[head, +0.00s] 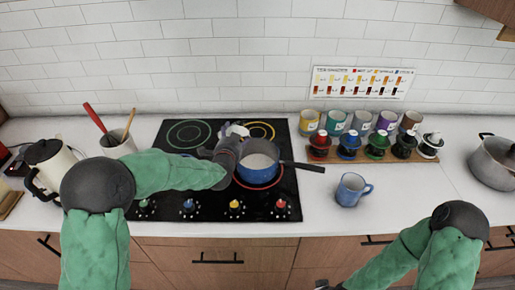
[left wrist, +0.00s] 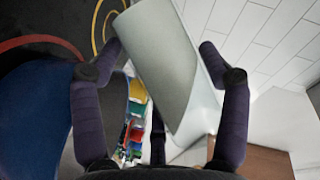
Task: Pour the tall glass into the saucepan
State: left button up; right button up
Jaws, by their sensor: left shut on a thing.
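My left gripper (head: 232,138) is shut on the tall glass (head: 238,130), a pale see-through tumbler, behind and left of the saucepan in the head view. In the left wrist view the glass (left wrist: 168,70) stands tilted between both fingers, with a greyish-white content showing through its wall. The blue saucepan (head: 257,175) sits on the red-ringed front right burner, its dark handle pointing right. Its inside looks pale grey. Its blue wall (left wrist: 30,115) fills the left of the wrist view. I cannot see any stream between them. My right gripper (head: 324,286) is partly cut off at the bottom edge.
The black cooktop (head: 173,175) has several coloured knobs at the front. A blue mug (head: 350,189) stands right of the saucepan handle. Several coloured cups and jars (head: 376,144) line the back right. A utensil crock (head: 120,145) and kettle (head: 50,160) stand left.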

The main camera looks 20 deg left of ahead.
pick_arm(q)
jog(key=shift+a+f+m+b, duration=0.1)
jog(key=shift+f+m+b, duration=0.2)
jog(key=shift+f+b, duration=0.2)
pick_arm(e)
jog(key=shift+w+f, duration=0.25)
jog(key=shift+f, duration=0.25)
pick_arm(q)
jog(key=shift+r, duration=0.15)
pick_arm(e)
jog(key=shift+w+r, duration=0.1)
pick_arm(q)
jog(key=shift+a+r+m+t+y+p, duration=0.1)
jog(key=shift+r+m+t+y+p, duration=0.25)
jog(key=shift+m, duration=0.35)
pick_arm(e)
jog(key=shift+w+a+r, duration=0.15)
jog(key=shift+w, duration=0.35)
